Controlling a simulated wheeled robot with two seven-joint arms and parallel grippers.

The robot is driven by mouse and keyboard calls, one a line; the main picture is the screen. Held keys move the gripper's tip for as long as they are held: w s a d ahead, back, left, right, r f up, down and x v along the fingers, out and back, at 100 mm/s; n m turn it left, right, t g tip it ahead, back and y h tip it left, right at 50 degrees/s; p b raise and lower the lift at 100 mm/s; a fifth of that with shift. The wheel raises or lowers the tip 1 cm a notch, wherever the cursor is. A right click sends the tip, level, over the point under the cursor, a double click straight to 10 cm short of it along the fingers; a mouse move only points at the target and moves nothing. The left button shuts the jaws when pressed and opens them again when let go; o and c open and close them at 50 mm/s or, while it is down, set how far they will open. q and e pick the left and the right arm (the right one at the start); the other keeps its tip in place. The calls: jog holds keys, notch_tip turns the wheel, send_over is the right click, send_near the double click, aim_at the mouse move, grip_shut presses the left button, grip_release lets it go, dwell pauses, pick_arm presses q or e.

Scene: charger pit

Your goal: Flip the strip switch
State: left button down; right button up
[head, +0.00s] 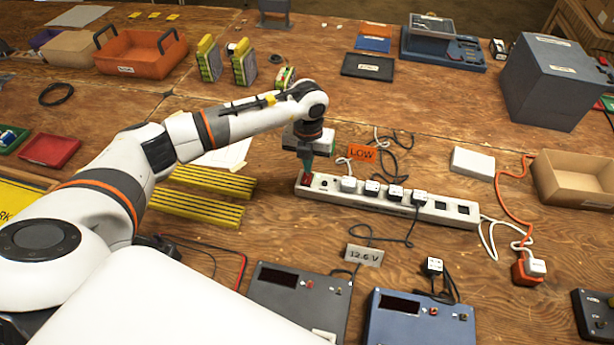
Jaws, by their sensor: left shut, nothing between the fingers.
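A white power strip (389,203) lies on the wooden table right of the middle, with several plugs in its sockets. Its red switch (306,180) is at the strip's left end. My left gripper (307,168) points down right above the red switch, with its fingers together and nothing between them. The fingertips are at or very close to the switch; I cannot tell whether they touch it. The fingers hide part of the switch, so its position cannot be read. My right gripper is not in view.
An orange LOW card (362,153) stands just behind the strip, with cables around it. Yellow striped bars (195,208) lie to the left. A white box (472,163) is at the right.

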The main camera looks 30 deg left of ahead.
aim_at(308, 175)
pick_arm(q)
jog(key=shift+f+b, duration=0.6)
jog(key=shift+f, duration=0.25)
dwell(0.3)
jog(key=shift+r+p, duration=2.55)
jog(key=shift+r, duration=1.05)
jog(key=shift+f, duration=0.15)
